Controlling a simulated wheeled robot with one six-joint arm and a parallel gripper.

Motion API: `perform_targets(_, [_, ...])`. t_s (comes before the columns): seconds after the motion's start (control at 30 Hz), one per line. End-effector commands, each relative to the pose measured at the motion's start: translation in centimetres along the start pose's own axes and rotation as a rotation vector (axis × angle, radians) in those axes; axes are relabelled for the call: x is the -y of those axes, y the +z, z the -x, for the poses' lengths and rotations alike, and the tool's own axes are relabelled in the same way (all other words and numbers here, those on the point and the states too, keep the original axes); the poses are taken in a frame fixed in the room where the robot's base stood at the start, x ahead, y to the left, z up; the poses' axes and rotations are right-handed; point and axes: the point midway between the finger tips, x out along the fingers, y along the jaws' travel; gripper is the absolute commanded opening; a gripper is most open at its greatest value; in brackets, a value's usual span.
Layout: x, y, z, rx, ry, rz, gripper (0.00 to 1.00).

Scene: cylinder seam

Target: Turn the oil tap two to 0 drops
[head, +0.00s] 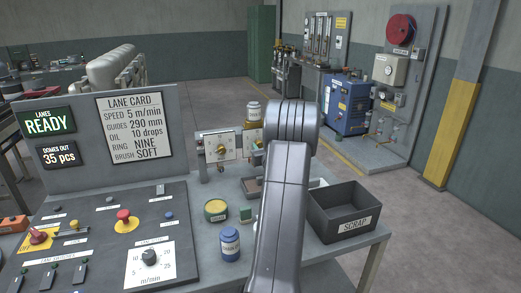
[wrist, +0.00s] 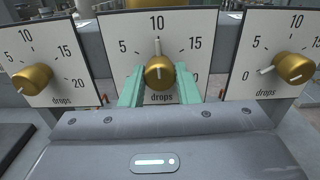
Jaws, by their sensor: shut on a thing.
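The middle oil tap is a brass knob (wrist: 159,72) on a white dial plate (wrist: 130,30) marked in drops. Its white pointer stands straight up, at about 10. My gripper (wrist: 158,80) has its two green fingers on either side of this knob, shut on it. A left tap knob (wrist: 35,78) has its pointer toward the lower left; a right tap knob (wrist: 293,68) points left, close to 0. No tap number is readable. In the head view my arm hides my gripper and part of the tap row; one dial plate (head: 219,147) shows left of it.
A control panel with a lane card (head: 134,128) stands at the left. A scrap bin (head: 350,212) is right of my arm.

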Motion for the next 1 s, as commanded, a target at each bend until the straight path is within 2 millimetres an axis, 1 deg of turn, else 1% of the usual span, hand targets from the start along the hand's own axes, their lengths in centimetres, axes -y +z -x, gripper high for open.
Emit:
perform_targets(0.03, [-0.01,-0.38,-0.02,0.002,-0.001,0.017,0.06])
perform_targets(0.1, [-0.02,-0.53,-0.03,0.003,0.0,0.049,0.06])
perform_targets(0.37, [-0.03,-0.81,-0.04,0.005,0.0,0.218,0.06])
perform_targets(0.77, [0.01,-0.74,-0.03,0.005,-0.001,0.54,0.06])
perform_targets(1.0, [0.02,-0.68,-0.03,0.004,-0.001,0.763,0.06])
